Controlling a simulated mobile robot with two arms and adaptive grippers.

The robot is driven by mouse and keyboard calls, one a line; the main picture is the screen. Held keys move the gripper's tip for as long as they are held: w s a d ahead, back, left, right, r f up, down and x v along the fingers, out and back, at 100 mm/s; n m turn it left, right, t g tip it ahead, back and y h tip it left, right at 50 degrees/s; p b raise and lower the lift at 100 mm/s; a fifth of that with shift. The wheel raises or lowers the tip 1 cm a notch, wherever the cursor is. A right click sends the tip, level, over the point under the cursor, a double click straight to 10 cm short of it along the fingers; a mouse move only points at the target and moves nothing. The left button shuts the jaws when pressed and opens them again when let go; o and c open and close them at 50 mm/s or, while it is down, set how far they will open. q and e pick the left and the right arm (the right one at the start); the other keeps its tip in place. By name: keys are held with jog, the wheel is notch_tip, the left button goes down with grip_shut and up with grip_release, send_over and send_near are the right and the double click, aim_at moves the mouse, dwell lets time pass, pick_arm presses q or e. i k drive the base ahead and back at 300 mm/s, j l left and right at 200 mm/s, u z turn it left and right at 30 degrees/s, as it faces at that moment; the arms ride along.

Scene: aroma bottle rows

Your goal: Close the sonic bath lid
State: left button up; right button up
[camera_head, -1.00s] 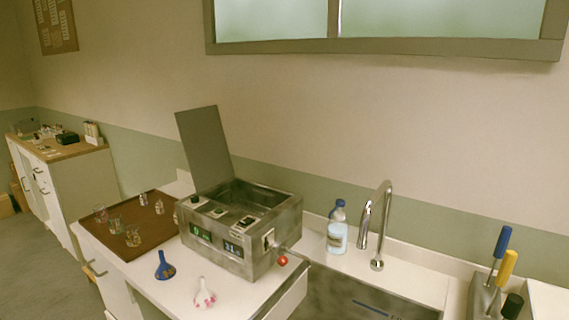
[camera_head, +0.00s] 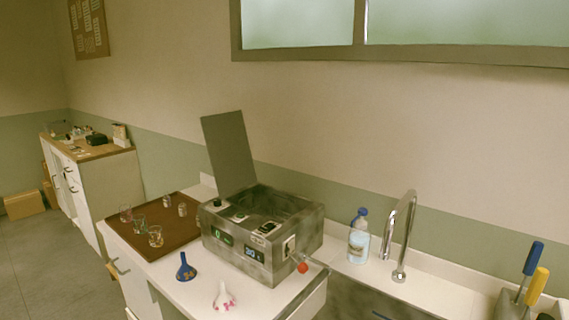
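A red ball-ended part (camera_head: 302,267) sticks out at the box's right side. Neither of my grippers is in view.
A brown tray (camera_head: 178,238) with several small glasses lies left of the bath. A blue funnel (camera_head: 185,268) and a white-pink funnel (camera_head: 223,297) stand in front. A soap bottle (camera_head: 358,238), faucet (camera_head: 400,240) and sink are to the right.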

aim_at(231, 161)
jog(key=j+z, duration=0.2)
jog(key=z, duration=0.2)
jog(key=i+j+z, duration=0.1)
jog(key=j+z, duration=0.15)
jog(key=z, duration=0.2)
jog(key=j+z, duration=0.15)
jog(key=j, duration=0.35)
jog(key=j+z, duration=0.15)
jog(key=j, duration=0.35)
jog(key=k+j+z, duration=0.1)
jog(key=j, duration=0.35)
jog(key=k+j+z, duration=0.15)
jog(key=j, duration=0.35)
jog(key=j+z, duration=0.15)
jog(key=j, duration=0.3)
jog(key=k+j, duration=0.1)
jog(key=j, duration=0.35)
jog(key=k+j, duration=0.15)
jog(key=j, duration=0.25)
jog(key=k+j, duration=0.1)
jog(key=j, duration=0.35)
jog(key=k+j, duration=0.1)
jog(key=j, duration=0.3)
jog(key=k+j, duration=0.15)
jog(key=j, duration=0.3)
jog(key=k+j, duration=0.1)
jog(key=j, duration=0.3)
jog(key=j+z, duration=0.05)
